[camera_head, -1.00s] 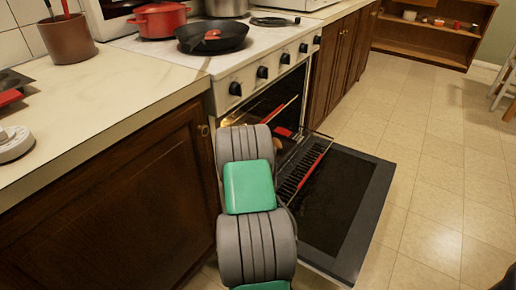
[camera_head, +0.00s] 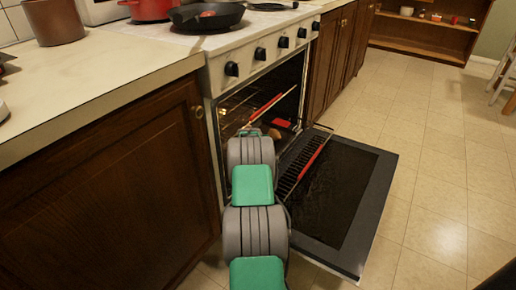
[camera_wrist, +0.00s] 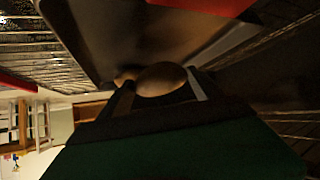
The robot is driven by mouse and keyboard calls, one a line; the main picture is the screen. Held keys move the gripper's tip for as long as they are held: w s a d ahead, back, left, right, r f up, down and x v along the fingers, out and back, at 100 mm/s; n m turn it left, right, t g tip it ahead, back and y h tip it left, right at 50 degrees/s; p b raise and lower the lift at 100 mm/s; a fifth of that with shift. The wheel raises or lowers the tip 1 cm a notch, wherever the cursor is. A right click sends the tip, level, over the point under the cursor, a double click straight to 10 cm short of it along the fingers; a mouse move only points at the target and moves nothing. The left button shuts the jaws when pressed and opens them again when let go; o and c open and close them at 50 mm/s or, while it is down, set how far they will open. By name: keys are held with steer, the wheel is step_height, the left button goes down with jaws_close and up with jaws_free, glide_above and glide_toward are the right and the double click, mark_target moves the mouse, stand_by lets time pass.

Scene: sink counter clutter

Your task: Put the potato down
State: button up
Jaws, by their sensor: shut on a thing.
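The potato (camera_wrist: 161,79) is a smooth, tan, oval thing between the fingers of my gripper (camera_wrist: 160,92) in the wrist view. The gripper is shut on it. Just beyond the potato is a tray (camera_wrist: 222,42) with a pale metal rim; I cannot tell whether the potato touches it. In the head view my arm reaches into the open oven (camera_head: 240,103), and its own links largely hide the gripper and potato. A smaller tan shape beside the potato in the wrist view is too dark to name.
The oven door (camera_head: 340,200) hangs open and low. A rack with a red front edge (camera_head: 312,160) sticks out over it. A red thing (camera_head: 283,122) is inside the oven. Above are the stove knobs and a black pan (camera_head: 208,17). The floor on the right is clear.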

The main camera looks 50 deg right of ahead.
steer(key=shift+a+f+b, duration=0.1)
steer(key=shift+f+b, duration=0.4)
steer(key=shift+f, duration=0.9)
steer(key=o, duration=1.7)
steer(key=shift+r+p, duration=0.35)
steer(key=shift+p, duration=0.05)
steer(key=p+v, duration=0.4)
steer(key=v, duration=0.7)
steer(key=shift+s+a+r, duration=0.1)
steer(key=shift+s+a, duration=0.05)
steer(key=shift+a, duration=0.2)
